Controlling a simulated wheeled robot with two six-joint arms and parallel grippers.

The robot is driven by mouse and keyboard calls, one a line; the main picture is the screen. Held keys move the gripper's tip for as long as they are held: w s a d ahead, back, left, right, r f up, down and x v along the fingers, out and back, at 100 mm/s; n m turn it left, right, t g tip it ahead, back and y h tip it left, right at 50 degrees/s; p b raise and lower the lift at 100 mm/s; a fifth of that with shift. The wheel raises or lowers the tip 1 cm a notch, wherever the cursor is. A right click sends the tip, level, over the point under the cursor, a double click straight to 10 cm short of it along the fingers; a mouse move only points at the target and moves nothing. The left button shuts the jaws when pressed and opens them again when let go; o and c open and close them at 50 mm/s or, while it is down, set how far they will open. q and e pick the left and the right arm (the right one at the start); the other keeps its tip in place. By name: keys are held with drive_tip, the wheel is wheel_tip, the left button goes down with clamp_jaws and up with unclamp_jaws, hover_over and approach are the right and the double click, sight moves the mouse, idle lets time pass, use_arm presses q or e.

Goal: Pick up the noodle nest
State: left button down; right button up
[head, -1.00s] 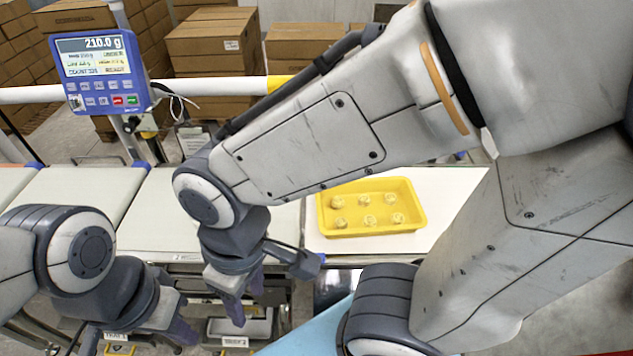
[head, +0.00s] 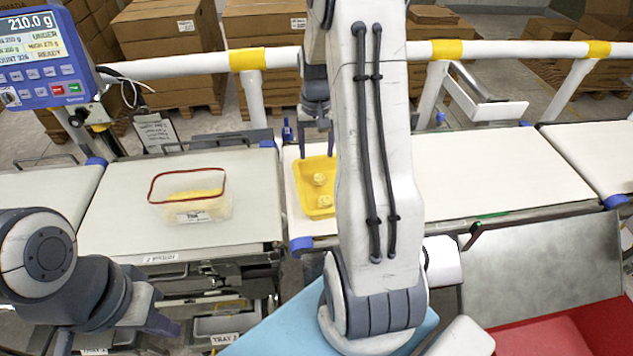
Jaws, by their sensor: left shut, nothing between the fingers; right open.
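Pale yellow noodle nests lie in a yellow tray (head: 316,212) on the white belt near the middle. Two show, the upper nest (head: 319,180) and the lower nest (head: 324,202); my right arm hides the tray's right side. My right gripper (head: 317,147) is open at the tray's far end, fingers pointing down, beyond the visible nests; I see nothing between its fingers. Its height over the tray is hard to judge. My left gripper (head: 160,324) is shut and empty at the lower left, in front of the conveyor and away from the tray.
A clear container (head: 223,210) with a red rim and yellow contents sits on the left belt section. The blue scale display (head: 45,60) stands at the upper left, reading 210.0 g. A white rail (head: 190,63) runs behind the belts. The right belt (head: 490,175) is clear.

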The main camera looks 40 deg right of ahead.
hover_over(319, 177)
wheel_tip(319, 177, down, 5)
drive_tip(key=shift+s+f+p, duration=0.15)
drive_tip(key=shift+f+p, duration=0.05)
drive_tip(key=shift+p, duration=0.15)
drive_tip(key=shift+w+f+p, duration=0.2)
drive_tip(key=shift+f+p, duration=0.55)
drive_tip(key=shift+f, duration=1.9)
drive_tip(key=c, duration=1.1)
